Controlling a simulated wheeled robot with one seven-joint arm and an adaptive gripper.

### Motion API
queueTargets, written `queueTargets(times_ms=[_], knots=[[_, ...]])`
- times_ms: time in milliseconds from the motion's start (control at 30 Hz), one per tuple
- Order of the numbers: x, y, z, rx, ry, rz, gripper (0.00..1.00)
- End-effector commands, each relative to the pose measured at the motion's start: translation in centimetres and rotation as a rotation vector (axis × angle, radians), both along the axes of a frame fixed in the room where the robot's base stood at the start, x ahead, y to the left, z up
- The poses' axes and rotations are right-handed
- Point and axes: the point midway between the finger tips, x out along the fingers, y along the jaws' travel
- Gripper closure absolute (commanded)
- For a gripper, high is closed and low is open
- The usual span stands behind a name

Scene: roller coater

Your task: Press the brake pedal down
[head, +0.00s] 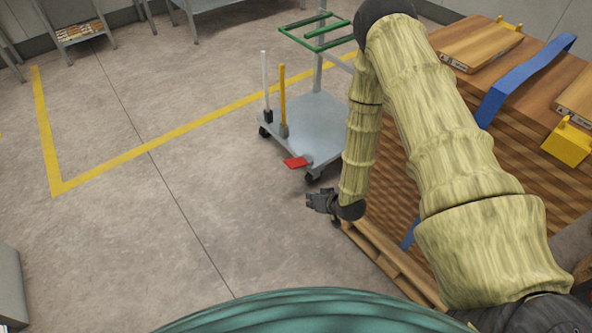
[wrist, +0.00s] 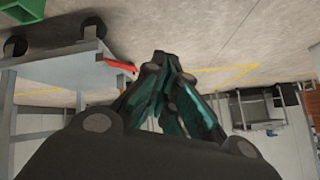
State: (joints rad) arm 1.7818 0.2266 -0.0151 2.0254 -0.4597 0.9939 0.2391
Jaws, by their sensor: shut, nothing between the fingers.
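The red brake pedal (head: 296,162) sticks out from the near edge of a grey wheeled cart (head: 318,118) in the head view. It also shows in the wrist view (wrist: 120,65), just left of my fingertips. My gripper (head: 309,201) is below the pedal in the head picture, apart from it as far as I can tell. In the wrist view my gripper (wrist: 162,62) has its fingertips together, with nothing visible between them. The exact gap between fingertips and pedal is hard to judge.
The cart carries a white post (head: 265,80), a yellow post (head: 282,95) and a green frame (head: 318,33). A stack of wooden boards (head: 400,185) on a pallet (head: 385,255) stands right of my arm.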

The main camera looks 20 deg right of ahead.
Motion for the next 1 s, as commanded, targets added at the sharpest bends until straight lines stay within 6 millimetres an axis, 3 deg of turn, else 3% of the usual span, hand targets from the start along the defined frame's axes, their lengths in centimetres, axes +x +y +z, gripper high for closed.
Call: queueTargets(times_ms=[33, 100, 600, 800, 1000], knots=[[1.5, -0.4, -1.9, 0.010, -0.034, 0.002, 1.00], [3.4, -0.9, -2.8, 0.028, -0.079, 0.004, 1.00], [14.9, -5.0, -7.4, 0.135, -0.383, 0.053, 1.00], [17.7, -6.5, -8.0, 0.164, -0.470, 0.078, 1.00], [18.9, -7.3, -8.0, 0.179, -0.512, 0.094, 1.00]])
